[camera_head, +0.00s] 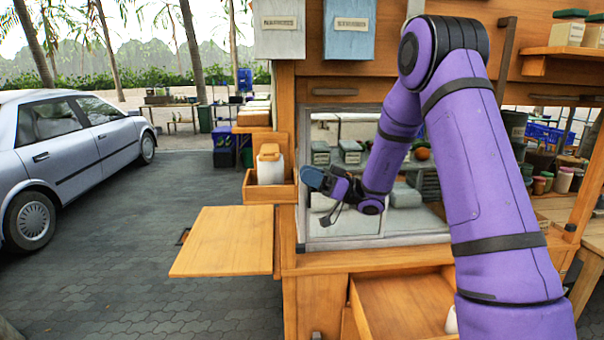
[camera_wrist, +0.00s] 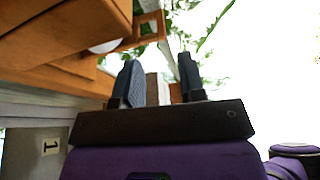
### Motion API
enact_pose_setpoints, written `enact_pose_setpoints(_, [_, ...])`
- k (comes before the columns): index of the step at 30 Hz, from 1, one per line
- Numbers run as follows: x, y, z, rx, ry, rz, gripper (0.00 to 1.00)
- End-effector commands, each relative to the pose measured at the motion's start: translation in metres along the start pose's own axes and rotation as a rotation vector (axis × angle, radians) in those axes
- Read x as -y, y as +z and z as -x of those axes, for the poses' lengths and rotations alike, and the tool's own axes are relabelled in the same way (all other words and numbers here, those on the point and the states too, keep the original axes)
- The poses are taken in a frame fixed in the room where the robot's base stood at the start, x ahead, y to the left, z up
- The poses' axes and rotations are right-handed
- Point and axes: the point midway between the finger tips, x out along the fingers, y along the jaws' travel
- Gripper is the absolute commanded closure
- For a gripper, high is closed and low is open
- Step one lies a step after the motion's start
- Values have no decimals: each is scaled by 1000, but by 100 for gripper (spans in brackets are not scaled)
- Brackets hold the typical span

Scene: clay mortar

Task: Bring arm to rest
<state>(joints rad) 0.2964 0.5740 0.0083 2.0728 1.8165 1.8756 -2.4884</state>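My purple arm (camera_head: 495,190) reaches up from the lower right, bends at the top and comes down in front of the wooden stand (camera_head: 287,110). My gripper (camera_head: 316,180) points left, beside the window opening. It also shows in the wrist view (camera_wrist: 158,70), with its two dark fingers apart. A grey-brown patch shows between the fingers, and it looks like background rather than a held thing. In the head view the fingers are too small to tell apart.
A white bottle with an orange cap (camera_head: 270,165) stands in a small wooden side box (camera_head: 258,190), just left of my gripper. A wooden side shelf (camera_head: 225,240) sticks out below. An open drawer (camera_head: 405,300) is below the window. A silver car (camera_head: 70,150) stands left; the pavement between is clear.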

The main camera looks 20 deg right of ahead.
Motion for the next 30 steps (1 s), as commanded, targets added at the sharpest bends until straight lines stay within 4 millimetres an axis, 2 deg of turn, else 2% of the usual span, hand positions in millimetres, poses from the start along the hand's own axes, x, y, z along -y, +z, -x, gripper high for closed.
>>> enact_pose_setpoints(12, [1, 0, -1, 2, -2, -3, 63])
enact_pose_setpoints(16, [14, -5, -10, 48, -36, -54, 63])
enact_pose_setpoints(20, [50, -13, -29, 180, -106, -187, 63])
enact_pose_setpoints(24, [100, -19, -45, 393, -159, -360, 63])
enact_pose_setpoints(30, [168, -22, -50, 717, -135, -551, 63])
